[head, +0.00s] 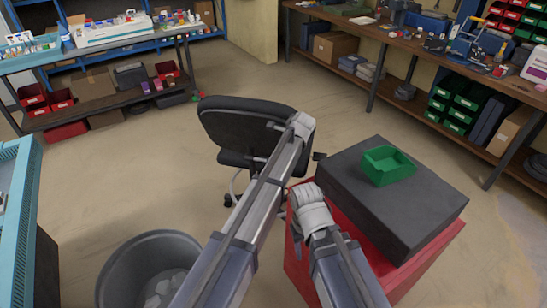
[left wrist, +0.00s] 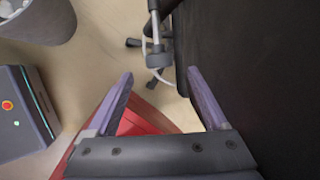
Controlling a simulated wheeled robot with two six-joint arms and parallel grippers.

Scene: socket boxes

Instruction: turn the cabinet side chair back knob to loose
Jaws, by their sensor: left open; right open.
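The black office chair (head: 245,130) stands ahead, and a small dark knob (head: 319,156) shows at its right side, toward the red cabinet (head: 415,270). My left arm reaches to the chair back; its gripper (left wrist: 160,75) is open with nothing between the fingers. A large dark surface, probably the chair back (left wrist: 265,70), fills the right of the left wrist view, close beside the right finger. The knob cannot be made out surely there. My right gripper (head: 296,228) is open, low beside the cabinet's left edge, apart from the knob; its fingers are partly hidden.
A dark block (head: 420,215) on the cabinet carries a green bin (head: 388,166). A grey waste bin (head: 150,265) stands at front left. Workbenches with boxes line the back left and right. The floor (head: 120,180) left of the chair is clear.

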